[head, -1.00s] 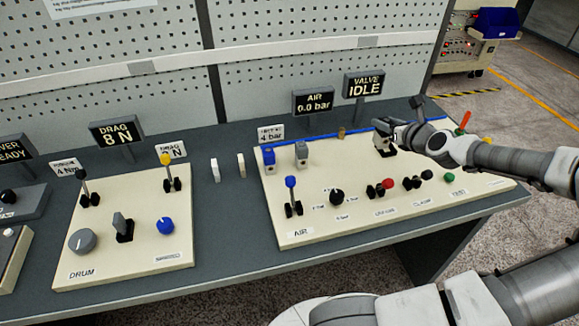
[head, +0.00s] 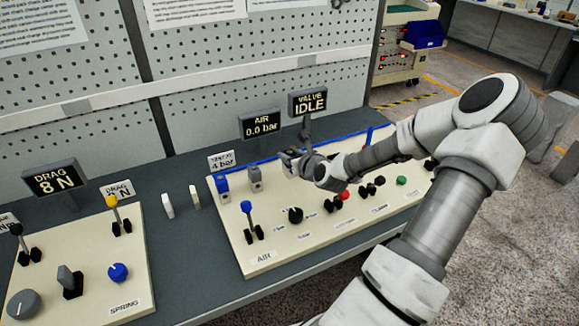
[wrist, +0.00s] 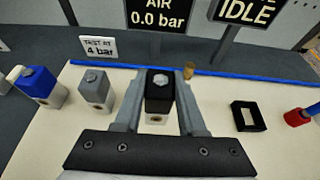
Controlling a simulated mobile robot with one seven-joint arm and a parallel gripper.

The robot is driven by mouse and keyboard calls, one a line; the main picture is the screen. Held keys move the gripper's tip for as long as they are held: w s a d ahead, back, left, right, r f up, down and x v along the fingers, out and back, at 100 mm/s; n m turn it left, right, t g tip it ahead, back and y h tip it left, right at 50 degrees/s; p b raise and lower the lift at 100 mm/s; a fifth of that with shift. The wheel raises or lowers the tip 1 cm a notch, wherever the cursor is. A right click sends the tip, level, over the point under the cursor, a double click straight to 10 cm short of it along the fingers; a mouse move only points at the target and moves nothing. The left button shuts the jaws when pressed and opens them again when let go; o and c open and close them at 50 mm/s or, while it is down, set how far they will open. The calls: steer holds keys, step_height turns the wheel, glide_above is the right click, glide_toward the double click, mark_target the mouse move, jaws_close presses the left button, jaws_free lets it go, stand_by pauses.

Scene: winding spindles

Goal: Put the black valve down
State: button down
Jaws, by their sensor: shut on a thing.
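My gripper (wrist: 158,100) is shut on the black valve (wrist: 159,96), a small block with a black upper part, a grey cap and a pale lower part with a round port. The valve is upright between the fingers, over the cream air panel (head: 262,221), right of the grey valve (wrist: 92,90). I cannot tell whether its base touches the panel. In the head view my gripper (head: 294,160) is over the panel's back, and its own fingers and wrist mostly hide the black valve. A square black frame with a pale centre (wrist: 244,117) lies to the right on the panel.
A blue valve (wrist: 40,86) stands left of the grey one, and a red part (wrist: 298,117) is at right. A brass piece (wrist: 188,70) is just behind the right finger. A blue line (wrist: 230,73) runs behind. The displays read 0.0 bar (head: 261,124) and IDLE (head: 309,102).

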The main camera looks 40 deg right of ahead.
steer(key=shift+f, duration=1.95)
steer(key=shift+f+b, duration=0.15)
steer(key=shift+b, duration=0.2)
steer(key=shift+c, duration=2.4)
jaws_free()
steer(key=shift+r, duration=0.2)
steer(key=p+v, duration=0.1)
steer(key=v, duration=1.1)
steer(key=shift+p, duration=0.4)
steer(key=shift+f, duration=0.2)
